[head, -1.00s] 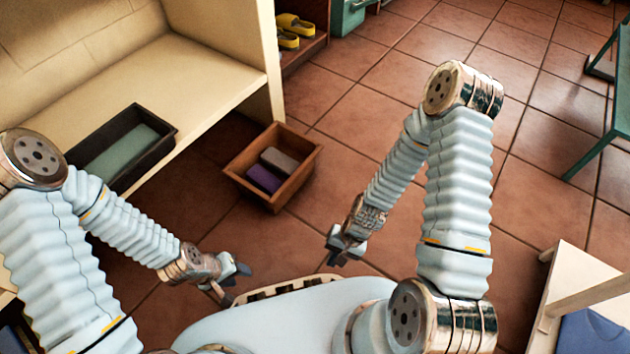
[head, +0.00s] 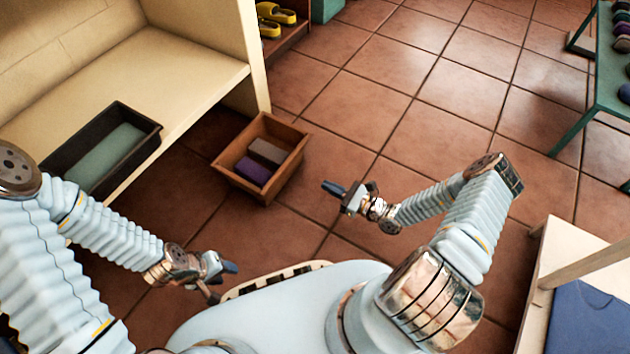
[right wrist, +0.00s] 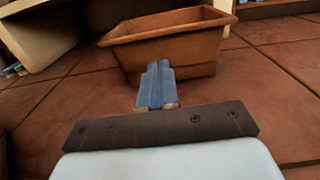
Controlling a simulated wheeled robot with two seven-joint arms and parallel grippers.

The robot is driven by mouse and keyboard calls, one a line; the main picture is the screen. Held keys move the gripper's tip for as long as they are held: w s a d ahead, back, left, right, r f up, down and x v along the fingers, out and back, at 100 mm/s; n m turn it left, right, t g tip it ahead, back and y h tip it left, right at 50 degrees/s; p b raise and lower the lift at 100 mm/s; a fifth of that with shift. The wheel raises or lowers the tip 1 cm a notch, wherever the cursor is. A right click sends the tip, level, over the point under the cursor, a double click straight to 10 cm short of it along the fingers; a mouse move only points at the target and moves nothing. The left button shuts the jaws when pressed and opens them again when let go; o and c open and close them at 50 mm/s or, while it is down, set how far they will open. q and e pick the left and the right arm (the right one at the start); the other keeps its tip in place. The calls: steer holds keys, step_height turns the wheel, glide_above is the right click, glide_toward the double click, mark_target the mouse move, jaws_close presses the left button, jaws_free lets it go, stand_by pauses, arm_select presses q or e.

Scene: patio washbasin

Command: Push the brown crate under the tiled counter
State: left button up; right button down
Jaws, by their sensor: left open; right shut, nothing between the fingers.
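The brown crate (head: 283,178) stands on the tiled floor in front of the cream counter (head: 205,85), near its end panel. It holds a purple block and a grey-brown block. It also shows in the right wrist view (right wrist: 190,48), straight ahead of the fingers. My right gripper (head: 338,191) is shut and empty, low and to the right of the crate, pointing toward it; a gap shows between them in the head view. My left gripper (head: 222,278) is open and empty, in front of my base and apart from the crate.
A dark tray (head: 150,148) with a green block sits at the counter on the left. Yellow shoes (head: 275,14) stand on a shelf behind. A green table (head: 598,105) and a pale wooden stand (head: 545,265) are at the right. The floor beyond the crate is clear.

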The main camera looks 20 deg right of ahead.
arm_select(q)
step_height(320, 180, down, 2)
steer(key=shift+f+b, duration=0.1)
steer(key=shift+b, duration=0.9)
arm_select(e)
steer(key=x, duration=1.2)
steer(key=shift+w+a, duration=0.15)
steer(key=shift+w, duration=0.05)
arm_select(q)
steer(key=shift+w, duration=0.1)
